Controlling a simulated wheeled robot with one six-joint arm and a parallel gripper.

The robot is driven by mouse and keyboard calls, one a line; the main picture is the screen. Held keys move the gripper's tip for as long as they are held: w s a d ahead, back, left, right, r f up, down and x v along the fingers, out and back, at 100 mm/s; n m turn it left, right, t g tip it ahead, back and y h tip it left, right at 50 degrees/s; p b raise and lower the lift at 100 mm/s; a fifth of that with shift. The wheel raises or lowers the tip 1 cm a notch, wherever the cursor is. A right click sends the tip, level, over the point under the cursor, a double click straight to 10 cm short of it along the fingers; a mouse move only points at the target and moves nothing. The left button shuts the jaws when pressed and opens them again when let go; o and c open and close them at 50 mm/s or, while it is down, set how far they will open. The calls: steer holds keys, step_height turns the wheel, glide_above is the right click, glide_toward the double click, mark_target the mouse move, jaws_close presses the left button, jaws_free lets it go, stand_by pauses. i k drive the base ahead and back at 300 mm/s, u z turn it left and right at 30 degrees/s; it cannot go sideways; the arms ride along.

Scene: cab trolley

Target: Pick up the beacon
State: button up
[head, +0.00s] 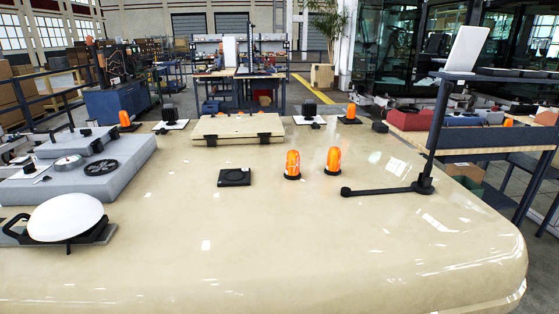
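Two orange beacons with black bases stand upright near the middle of the cream surface: a left beacon (292,163) and a right beacon (333,159). Smaller orange beacons stand farther back, one at the back right (351,112) and one at the back left (125,118). A flat black square plate (234,177) with a round ring mark lies to the left of the middle pair. The frame does not show which beacon is meant. My gripper is not in view.
A white domed disc (65,217) and a grey block (87,172) occupy the left. A cream panel with black clips (238,127) lies behind. A black arm on a post (385,189) borders the right. The front of the cream surface (290,255) is clear.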

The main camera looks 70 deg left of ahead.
mark_target(333, 165)
steer(key=u, duration=1.95)
